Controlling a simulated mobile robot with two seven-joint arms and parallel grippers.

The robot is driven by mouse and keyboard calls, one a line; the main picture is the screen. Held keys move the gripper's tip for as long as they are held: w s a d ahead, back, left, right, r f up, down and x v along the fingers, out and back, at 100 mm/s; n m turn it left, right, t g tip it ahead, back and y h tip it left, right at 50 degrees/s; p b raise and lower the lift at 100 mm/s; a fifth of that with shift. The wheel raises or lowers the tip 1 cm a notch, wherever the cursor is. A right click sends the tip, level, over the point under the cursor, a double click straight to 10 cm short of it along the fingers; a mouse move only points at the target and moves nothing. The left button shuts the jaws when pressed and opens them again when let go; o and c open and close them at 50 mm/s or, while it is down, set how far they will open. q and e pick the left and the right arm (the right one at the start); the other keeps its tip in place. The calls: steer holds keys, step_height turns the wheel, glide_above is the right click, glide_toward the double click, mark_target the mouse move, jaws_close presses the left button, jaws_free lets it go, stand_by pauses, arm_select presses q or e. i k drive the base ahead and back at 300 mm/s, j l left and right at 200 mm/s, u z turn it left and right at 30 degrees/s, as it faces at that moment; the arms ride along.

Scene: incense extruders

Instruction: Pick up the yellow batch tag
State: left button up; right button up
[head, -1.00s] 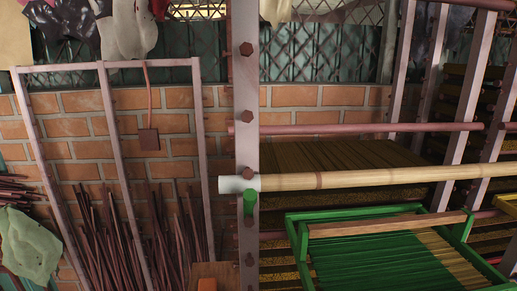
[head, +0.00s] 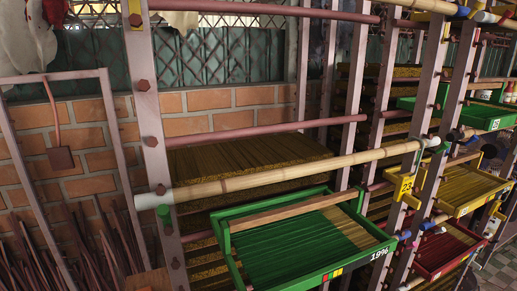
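A yellow tag marked 23 (head: 406,186) is at the right of the head view, against a rack post just below the end of a bamboo pole (head: 290,176). I cannot tell how it is fastened. Neither of my grippers is in view.
A green tray (head: 240,262) marked 19% juts from the rack below the bamboo pole. A yellow tray (head: 474,205) and a red tray (head: 440,267) sit farther right, and another green tray (head: 480,122) is higher up. Metal posts (head: 155,130) and crossbars stand between the shelves.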

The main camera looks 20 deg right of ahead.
mark_target(405, 181)
steer(key=z, duration=1.55)
steer(key=u, duration=0.6)
steer(key=l+u, duration=0.45)
steer(key=u, duration=0.25)
steer(key=l+u, duration=0.3)
steer(key=k+l+u, duration=0.25)
steer(key=l, duration=0.15)
steer(key=l+u, duration=0.3)
steer(key=l, duration=0.15)
steer(key=k+l, duration=0.2)
steer(key=l, duration=0.2)
steer(key=k+l+u, duration=0.1)
steer(key=k+l, duration=0.15)
steer(key=l, duration=0.2)
steer(key=k+l, duration=0.2)
steer(key=l, duration=0.2)
steer(key=k+l+u, duration=0.1)
steer(key=k+l, duration=0.15)
steer(key=l, duration=0.15)
